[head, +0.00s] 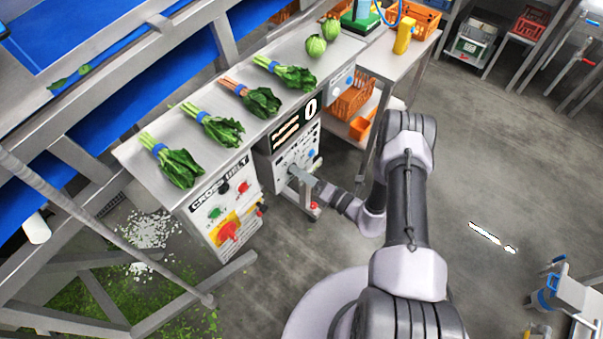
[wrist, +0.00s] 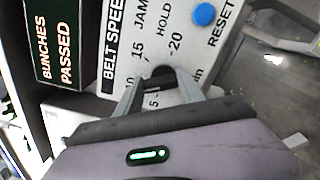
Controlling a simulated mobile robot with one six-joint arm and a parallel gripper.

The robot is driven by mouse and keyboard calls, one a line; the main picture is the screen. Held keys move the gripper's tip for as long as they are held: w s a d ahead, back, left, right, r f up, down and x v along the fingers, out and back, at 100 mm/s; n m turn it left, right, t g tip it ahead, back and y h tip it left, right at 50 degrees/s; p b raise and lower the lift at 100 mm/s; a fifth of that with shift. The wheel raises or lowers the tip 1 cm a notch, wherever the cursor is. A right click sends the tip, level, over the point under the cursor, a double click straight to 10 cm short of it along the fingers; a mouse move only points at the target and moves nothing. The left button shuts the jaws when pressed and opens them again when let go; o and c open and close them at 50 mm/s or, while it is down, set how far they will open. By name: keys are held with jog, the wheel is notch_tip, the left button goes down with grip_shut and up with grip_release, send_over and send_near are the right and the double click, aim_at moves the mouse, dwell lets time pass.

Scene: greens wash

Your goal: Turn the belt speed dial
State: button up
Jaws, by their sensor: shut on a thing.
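The belt speed panel (wrist: 122,50) is a white plate with black lettering and numbers around a dark dial (wrist: 162,76). My gripper (wrist: 160,90) is shut on the dial, one finger on each side of it. Numbers such as 15 and 20 show around the dial; the fingers hide part of the scale, and I cannot read the pointer's setting. In the head view my gripper (head: 300,176) is at the front of the grey control box under the bench, where the dial is hidden.
A blue reset button (wrist: 204,14) sits above the dial. A black "bunches passed" sign (wrist: 55,45) is at the left. The cross belt box (head: 222,212) stands left of my gripper. Tied green bunches (head: 220,130) lie on the steel bench (head: 190,92). Open floor lies right.

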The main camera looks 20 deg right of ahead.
jog(key=o, duration=1.4)
jog(key=shift+c, duration=0.2)
jog(key=p+v, duration=0.2)
jog(key=v, duration=1.5)
jog(key=shift+s+p, duration=0.2)
jog(key=shift+p, duration=0.1)
jog(key=shift+d, duration=0.1)
